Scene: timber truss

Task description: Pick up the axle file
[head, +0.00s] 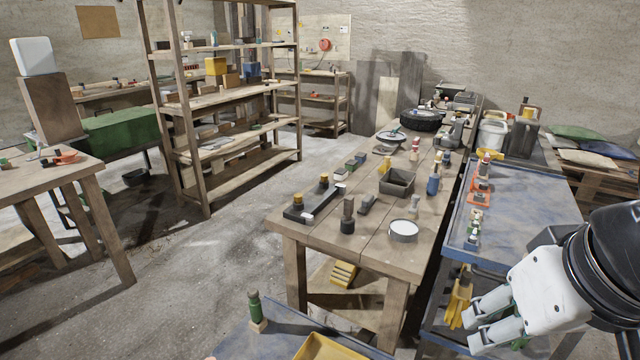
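I cannot pick out the axle file for certain; the small tools in the head view are too small to tell apart. Several small items stand on the long wooden bench (290,228), among them a dark block with yellow-topped pegs (314,203) and a dark open box (397,184). More small orange, white and green items (476,215) lie along the blue-topped table (520,210). My gripper (473,324) is at the lower right, in front of this table's near end. Its two fingers are apart, with nothing visible between them.
A wooden shelf rack (230,95) stands behind an open concrete floor (190,270). A green-handled item (256,312) and yellow tray (328,348) are at the bottom. Yellow gloves-like pieces (457,302) hang near my fingers. A round grey-rimmed tin (404,231) sits near the bench's front.

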